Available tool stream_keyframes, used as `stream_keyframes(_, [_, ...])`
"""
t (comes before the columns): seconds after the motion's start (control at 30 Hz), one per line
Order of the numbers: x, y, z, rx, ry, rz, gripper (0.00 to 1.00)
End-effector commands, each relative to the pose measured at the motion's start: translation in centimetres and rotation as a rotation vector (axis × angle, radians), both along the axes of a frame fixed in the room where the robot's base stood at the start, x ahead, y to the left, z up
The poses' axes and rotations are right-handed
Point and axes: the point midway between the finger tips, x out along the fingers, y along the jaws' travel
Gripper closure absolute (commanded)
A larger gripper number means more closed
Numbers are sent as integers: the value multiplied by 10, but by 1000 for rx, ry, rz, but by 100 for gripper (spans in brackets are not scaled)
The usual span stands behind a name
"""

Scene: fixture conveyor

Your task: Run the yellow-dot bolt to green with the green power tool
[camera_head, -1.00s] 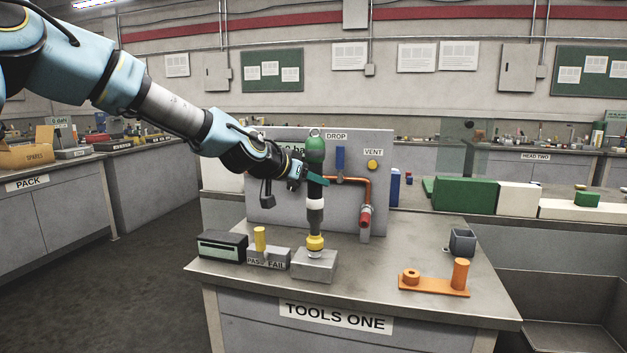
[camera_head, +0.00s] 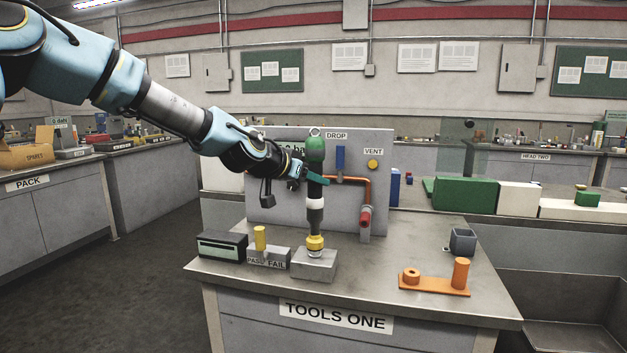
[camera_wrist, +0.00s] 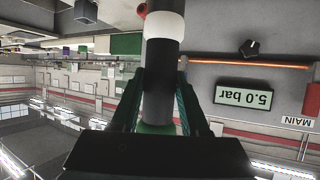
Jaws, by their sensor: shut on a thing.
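The green power tool (camera_head: 315,151) stands upright, with a green top, dark body, white band and a yellow collar (camera_head: 315,242) at its lower end. My gripper (camera_head: 314,180) is shut on its dark shaft below the green top. In the wrist view the tool's white band (camera_wrist: 165,25) and dark shaft run between my gripper's teal fingers (camera_wrist: 158,100). The tool's lower end is over a grey block (camera_head: 314,266) on the bench, with a thin silver part showing between collar and block. I cannot make out a bolt's dot or a green light there.
A grey panel (camera_head: 262,205) with a blue handle (camera_head: 340,159), an orange pipe and a red valve stands close behind. Left of the block are a PASS/FAIL block (camera_head: 268,258) and a dark display box (camera_head: 222,246).

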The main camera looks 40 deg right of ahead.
Motion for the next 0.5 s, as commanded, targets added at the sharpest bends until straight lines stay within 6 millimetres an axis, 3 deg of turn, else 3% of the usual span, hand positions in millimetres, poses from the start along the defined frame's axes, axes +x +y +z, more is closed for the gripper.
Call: stream_keyframes(0.5, [0, -1, -8, -3, -2, 0, 100])
